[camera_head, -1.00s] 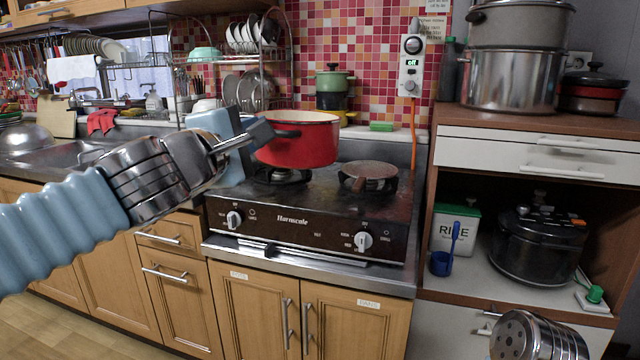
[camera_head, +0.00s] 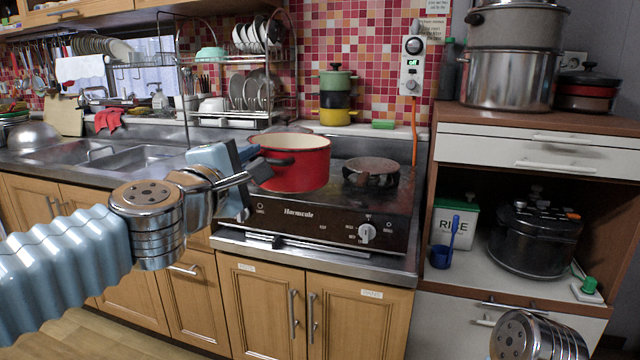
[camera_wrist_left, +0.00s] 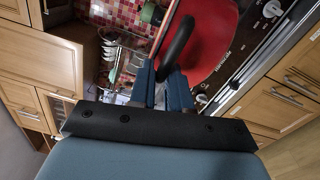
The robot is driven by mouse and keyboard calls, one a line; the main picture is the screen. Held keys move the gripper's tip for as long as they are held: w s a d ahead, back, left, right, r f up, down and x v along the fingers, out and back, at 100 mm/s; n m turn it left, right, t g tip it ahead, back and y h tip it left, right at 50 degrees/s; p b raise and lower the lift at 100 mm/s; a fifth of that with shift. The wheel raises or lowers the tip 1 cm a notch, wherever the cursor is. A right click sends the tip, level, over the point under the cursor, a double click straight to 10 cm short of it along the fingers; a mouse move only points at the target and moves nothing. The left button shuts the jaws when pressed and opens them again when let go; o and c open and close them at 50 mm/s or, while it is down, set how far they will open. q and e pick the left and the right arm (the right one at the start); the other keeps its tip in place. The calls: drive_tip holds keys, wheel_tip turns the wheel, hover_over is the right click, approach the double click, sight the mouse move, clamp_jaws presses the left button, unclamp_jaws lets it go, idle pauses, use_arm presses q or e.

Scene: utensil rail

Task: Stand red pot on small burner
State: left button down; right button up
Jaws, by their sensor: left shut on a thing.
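The red pot (camera_head: 300,172) with a cream inside is upright over the left part of the black stove (camera_head: 330,215). My left gripper (camera_head: 256,164) is shut on the pot's dark handle, at the pot's left side. In the left wrist view, the gripper (camera_wrist_left: 165,72) has the black loop handle (camera_wrist_left: 176,45) between its fingers, with the red pot (camera_wrist_left: 208,45) beyond. The stove's right burner (camera_head: 371,170) carries a brownish round disc and is clear of the pot. The left burner is hidden behind the pot. The gap under the pot is hard to judge. My right gripper is out of view.
A green and yellow pot stack (camera_head: 336,95) stands behind the stove. A dish rack (camera_head: 245,95) is at the back left, beside the sink (camera_head: 140,157). A wooden cabinet (camera_head: 560,118) borders the stove on the right.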

use_arm(q)
drive_tip(key=w+a+f+n+y, duration=0.1)
drive_tip(key=w+a+f, duration=0.1)
drive_tip(key=f, duration=1.1)
drive_tip(key=w+a+f+n+y, duration=0.1)
drive_tip(key=a+f, duration=0.3)
drive_tip(key=f, duration=0.8)
drive_tip(key=w+a+f+n+y, duration=0.1)
drive_tip(key=w+a+f+y, duration=0.2)
drive_tip(key=f, duration=1)
drive_tip(key=shift+w+a+f+n+t, duration=0.15)
drive_tip(key=shift+w+f+n+t, duration=0.15)
drive_tip(key=shift+t, duration=0.1)
